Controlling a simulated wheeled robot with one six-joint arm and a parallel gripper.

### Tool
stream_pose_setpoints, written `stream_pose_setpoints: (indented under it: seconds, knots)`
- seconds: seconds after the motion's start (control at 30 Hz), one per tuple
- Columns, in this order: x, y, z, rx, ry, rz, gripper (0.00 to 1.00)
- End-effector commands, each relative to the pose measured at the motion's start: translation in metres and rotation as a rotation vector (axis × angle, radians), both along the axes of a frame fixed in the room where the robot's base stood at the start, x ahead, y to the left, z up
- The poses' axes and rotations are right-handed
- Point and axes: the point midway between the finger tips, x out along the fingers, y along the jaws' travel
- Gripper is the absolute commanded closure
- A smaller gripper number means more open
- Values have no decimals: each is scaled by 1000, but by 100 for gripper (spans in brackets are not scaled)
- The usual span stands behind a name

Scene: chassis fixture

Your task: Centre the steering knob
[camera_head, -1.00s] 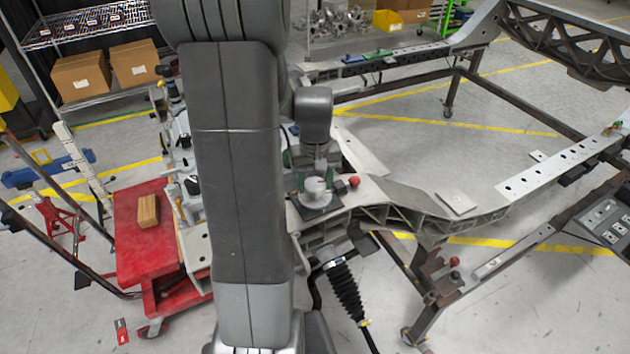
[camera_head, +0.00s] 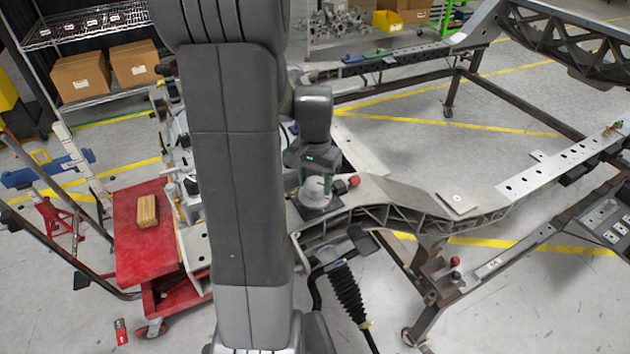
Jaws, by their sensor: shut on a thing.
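The steering knob (camera_head: 315,193) is a pale silver, round piece on a dark square plate on the metal chassis rail, right of my arm in the head view. My gripper (camera_head: 319,178) points down over it and is shut on its upper part. Its fingers and the wrist above hide the knob's top. A small green light shows on the gripper body. Small dark and reddish marks show on the knob, too small to read its angle.
A red ball-topped handle (camera_head: 353,180) stands close to the right of the knob. The chassis frame (camera_head: 400,207) runs right. A red cart (camera_head: 150,245) with a wooden block (camera_head: 147,211) stands left. My upright arm blocks the view left of the knob.

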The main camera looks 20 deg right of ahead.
Motion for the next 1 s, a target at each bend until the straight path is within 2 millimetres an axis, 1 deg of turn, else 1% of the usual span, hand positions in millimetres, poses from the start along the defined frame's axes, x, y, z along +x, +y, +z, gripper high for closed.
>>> stream_pose_setpoints:
  seconds: [0.2, 0.5, 0.7, 1.0]
  knots:
    - [1, 0, 1, -2, -1, -204, 73]
    - [1, -1, 1, -2, -3, -445, 73]
    - [1, -1, 1, -2, -2, -554, 73]
    - [1, -1, 1, -2, -2, -629, 73]
